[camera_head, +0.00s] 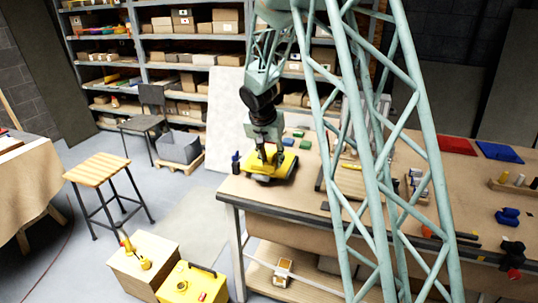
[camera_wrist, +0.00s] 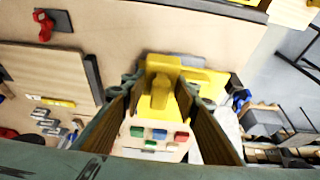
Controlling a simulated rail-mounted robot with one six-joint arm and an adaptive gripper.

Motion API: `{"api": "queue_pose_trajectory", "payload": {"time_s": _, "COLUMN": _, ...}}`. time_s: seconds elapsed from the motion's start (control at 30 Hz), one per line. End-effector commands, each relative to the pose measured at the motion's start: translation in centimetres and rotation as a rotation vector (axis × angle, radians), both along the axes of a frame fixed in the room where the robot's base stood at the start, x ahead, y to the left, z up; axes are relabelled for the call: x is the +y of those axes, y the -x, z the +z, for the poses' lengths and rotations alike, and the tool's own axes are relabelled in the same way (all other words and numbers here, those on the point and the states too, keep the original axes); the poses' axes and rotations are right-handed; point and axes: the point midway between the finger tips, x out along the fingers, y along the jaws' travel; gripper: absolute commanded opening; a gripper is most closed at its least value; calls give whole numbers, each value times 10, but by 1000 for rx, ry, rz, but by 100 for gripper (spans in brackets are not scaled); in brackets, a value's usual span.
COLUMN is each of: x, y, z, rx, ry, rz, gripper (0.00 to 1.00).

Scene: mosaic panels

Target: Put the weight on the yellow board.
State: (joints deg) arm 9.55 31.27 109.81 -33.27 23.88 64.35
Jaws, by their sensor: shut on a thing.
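My gripper (camera_head: 267,154) points down over the near left corner of the workbench. In the wrist view its two fingers are closed around a yellow weight (camera_wrist: 160,72) with a raised narrow grip part. The yellow board (camera_head: 286,166) lies on the bench under my gripper. In the wrist view a flat yellow surface, seemingly the board (camera_wrist: 216,82), shows just right of the weight. The weight is over or against the board; I cannot tell whether it rests on it. The fingers hide part of both.
Small green blocks (camera_head: 304,145) lie close behind the board. A dark blue item (camera_head: 236,162) stands at the bench's left edge. A red board (camera_head: 457,146) and a blue board (camera_head: 499,152) lie at the back right. A wooden stool (camera_head: 97,170) stands left on the floor.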

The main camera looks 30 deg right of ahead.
Motion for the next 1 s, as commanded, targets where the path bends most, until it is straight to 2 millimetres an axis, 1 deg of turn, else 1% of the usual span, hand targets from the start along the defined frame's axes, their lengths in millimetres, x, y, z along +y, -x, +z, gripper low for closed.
{"api": "queue_pose_trajectory", "payload": {"time_s": 0.33, "x": 0, "y": -2, "z": 1, "rx": -1, "ry": 0, "rz": 1, "gripper": 4}}
{"api": "queue_pose_trajectory", "payload": {"time_s": 0.47, "x": -2, "y": -6, "z": 0, "rx": -1, "ry": 0, "rz": 0, "gripper": 4}}
{"api": "queue_pose_trajectory", "payload": {"time_s": 0.67, "x": -9, "y": -21, "z": -1, "rx": -1, "ry": 0, "rz": 1, "gripper": 4}}
{"api": "queue_pose_trajectory", "payload": {"time_s": 1.0, "x": -27, "y": -57, "z": -5, "rx": -2, "ry": 0, "rz": -1, "gripper": 4}}
